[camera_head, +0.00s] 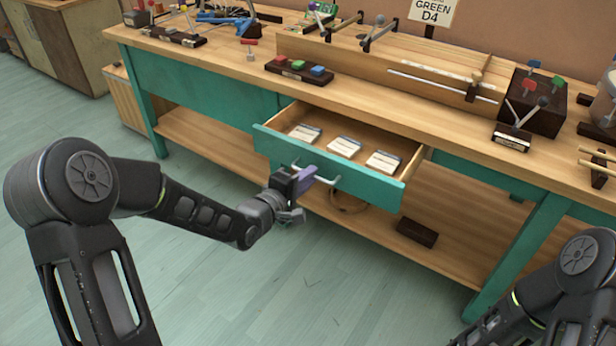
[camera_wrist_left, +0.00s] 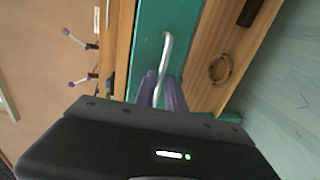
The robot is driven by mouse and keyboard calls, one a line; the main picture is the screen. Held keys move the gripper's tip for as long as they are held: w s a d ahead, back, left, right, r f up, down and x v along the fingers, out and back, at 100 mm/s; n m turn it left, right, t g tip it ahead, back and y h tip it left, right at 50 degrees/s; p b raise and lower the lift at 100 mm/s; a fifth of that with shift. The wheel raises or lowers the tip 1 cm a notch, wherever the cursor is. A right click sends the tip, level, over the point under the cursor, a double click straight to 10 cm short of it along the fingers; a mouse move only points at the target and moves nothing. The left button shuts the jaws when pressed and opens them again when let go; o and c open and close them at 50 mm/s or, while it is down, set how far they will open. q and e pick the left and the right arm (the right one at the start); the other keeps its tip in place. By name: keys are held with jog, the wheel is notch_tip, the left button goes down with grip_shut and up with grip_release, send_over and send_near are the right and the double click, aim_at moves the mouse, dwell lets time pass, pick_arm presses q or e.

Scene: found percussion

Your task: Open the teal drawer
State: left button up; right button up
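The teal drawer (camera_head: 335,166) under the workbench is pulled out, its wooden inside showing. Several light cards or blocks with dark edges lie in it, including one in the middle (camera_head: 343,147). A pale bar handle (camera_head: 327,181) is on its teal front. My left gripper (camera_head: 306,178) is at the handle's left part. In the left wrist view its purple fingers (camera_wrist_left: 161,88) lie either side of the handle (camera_wrist_left: 166,52), close against it, and look shut on it. Of my right arm only links show at the lower right; its gripper is out of view.
The wooden workbench top (camera_head: 225,75) carries a block with coloured buttons (camera_head: 299,70), a dark box (camera_head: 537,100) and rods with mallets. A lower shelf (camera_head: 215,140) holds a ring (camera_head: 349,202) and a dark block (camera_head: 417,232). The floor in front is clear.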

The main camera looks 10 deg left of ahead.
pick_arm(q)
jog(key=shift+o, duration=1.4)
jog(key=p+v, duration=0.1)
jog(key=v, duration=0.6)
jog(key=shift+s+a, duration=0.15)
jog(key=shift+s, duration=0.2)
jog(key=shift+r, duration=0.1)
